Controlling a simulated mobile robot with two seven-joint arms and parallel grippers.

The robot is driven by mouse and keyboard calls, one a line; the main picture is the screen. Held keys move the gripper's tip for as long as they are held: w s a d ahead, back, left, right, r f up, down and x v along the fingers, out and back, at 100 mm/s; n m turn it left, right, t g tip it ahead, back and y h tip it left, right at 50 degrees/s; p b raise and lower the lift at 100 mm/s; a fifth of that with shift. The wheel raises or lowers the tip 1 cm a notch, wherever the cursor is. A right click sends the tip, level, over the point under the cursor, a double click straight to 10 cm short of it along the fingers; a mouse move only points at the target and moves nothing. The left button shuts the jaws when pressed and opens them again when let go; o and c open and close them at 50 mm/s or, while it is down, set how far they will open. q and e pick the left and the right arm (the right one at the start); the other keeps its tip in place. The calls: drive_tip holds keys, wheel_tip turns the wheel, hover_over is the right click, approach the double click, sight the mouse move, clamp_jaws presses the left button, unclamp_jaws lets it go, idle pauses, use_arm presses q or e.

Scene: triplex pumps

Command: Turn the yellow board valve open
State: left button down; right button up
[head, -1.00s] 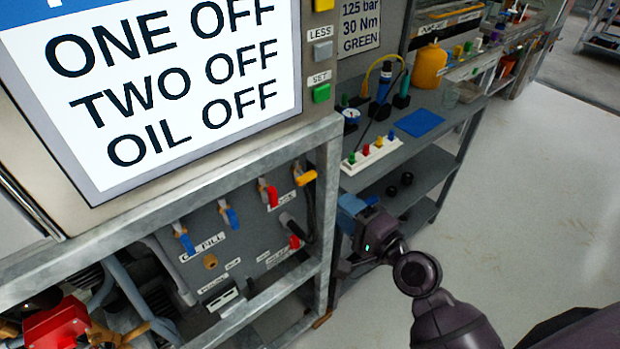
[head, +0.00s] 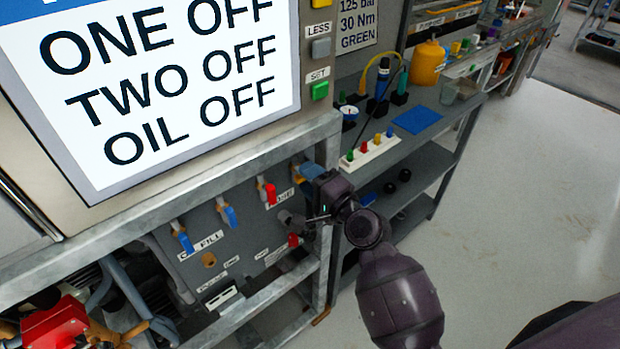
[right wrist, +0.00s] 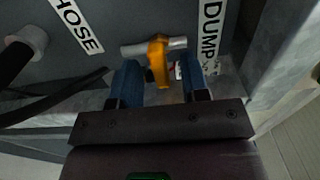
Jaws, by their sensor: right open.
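The yellow board valve (right wrist: 157,56) is a yellow-orange lever on a short silver pipe, beside the DUMP label (right wrist: 210,36) on the grey board. In the right wrist view the lever points toward my right gripper (right wrist: 160,68). The gripper's two blue fingers are open, one on each side of the lever, with visible gaps. In the head view my right gripper (head: 312,172) is at the right end of the board and hides most of the yellow valve. My left gripper is not in view.
A red-handled valve (head: 268,192) and a blue-handled valve (head: 228,215) sit left on the board. A metal frame post (head: 328,150) stands close to the gripper. A black hose (right wrist: 15,60) is at left in the wrist view. The floor at right is clear.

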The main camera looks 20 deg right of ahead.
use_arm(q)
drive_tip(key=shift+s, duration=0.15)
use_arm(e)
clamp_jaws()
use_arm(q)
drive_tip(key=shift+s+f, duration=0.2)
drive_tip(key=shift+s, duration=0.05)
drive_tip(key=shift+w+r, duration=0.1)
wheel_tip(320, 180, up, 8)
drive_tip(key=p, duration=0.7)
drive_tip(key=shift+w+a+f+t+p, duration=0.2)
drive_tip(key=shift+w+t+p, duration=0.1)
drive_tip(key=shift+p, duration=0.1)
use_arm(e)
drive_tip(key=shift+n, duration=9)
